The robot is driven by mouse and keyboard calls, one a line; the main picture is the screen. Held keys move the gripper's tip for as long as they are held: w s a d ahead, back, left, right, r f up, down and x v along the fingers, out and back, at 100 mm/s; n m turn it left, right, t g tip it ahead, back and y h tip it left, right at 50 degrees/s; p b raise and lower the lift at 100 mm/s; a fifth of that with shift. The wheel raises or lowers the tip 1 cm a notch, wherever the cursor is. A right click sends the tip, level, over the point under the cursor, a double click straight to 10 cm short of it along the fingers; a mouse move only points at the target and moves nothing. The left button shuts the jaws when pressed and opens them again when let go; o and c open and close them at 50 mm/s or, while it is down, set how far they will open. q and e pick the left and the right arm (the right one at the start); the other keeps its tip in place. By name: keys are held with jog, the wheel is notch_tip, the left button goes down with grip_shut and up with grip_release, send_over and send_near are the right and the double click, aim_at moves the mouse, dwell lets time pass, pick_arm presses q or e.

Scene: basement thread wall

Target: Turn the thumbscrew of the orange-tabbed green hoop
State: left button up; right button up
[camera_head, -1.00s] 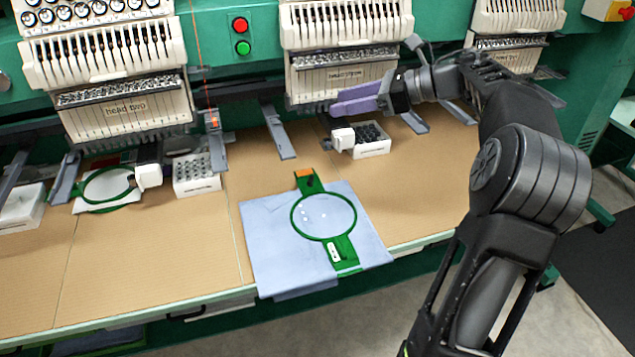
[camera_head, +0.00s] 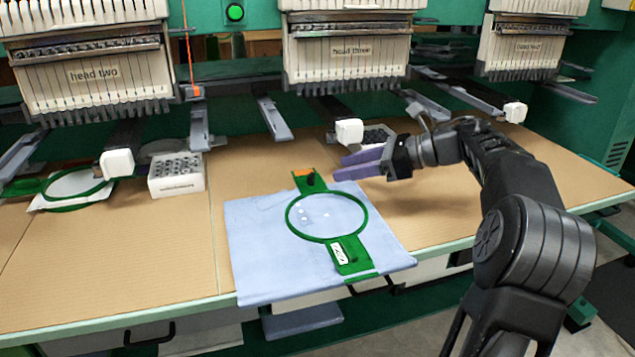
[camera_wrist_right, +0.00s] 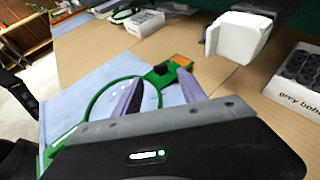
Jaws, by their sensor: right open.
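The green hoop (camera_head: 287,214) lies flat on blue cloth at the front of the table. Its orange tab (camera_head: 303,172) is at the far end, with a small dark knob, seemingly the thumbscrew (camera_head: 311,180), beside it. My right gripper (camera_head: 340,167) is open and empty, its purple fingers pointing left, to the right of the tab and apparently above the table. In the right wrist view, the knob (camera_wrist_right: 160,69) and orange tab (camera_wrist_right: 182,60) show just beyond and between the open fingertips (camera_wrist_right: 158,79). I cannot tell of any contact. My left gripper is out of view.
Blue cloth (camera_head: 255,260) overhangs the table's front edge. A box of grey bobbins (camera_wrist_right: 298,80) and a white block (camera_head: 349,132) stand behind my right gripper. Another bobbin box (camera_head: 177,186) and a second green hoop (camera_head: 50,201) are at left. Embroidery heads (camera_head: 345,60) hang over the back.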

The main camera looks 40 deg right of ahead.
aim_at(313, 175)
jog(key=b+x, duration=0.1)
jog(key=x, duration=0.6)
jog(key=shift+w+a+f, duration=0.1)
jog(key=shift+w+a, duration=0.15)
jog(key=shift+w, duration=0.05)
jog(key=shift+c, duration=0.4)
grip_shut()
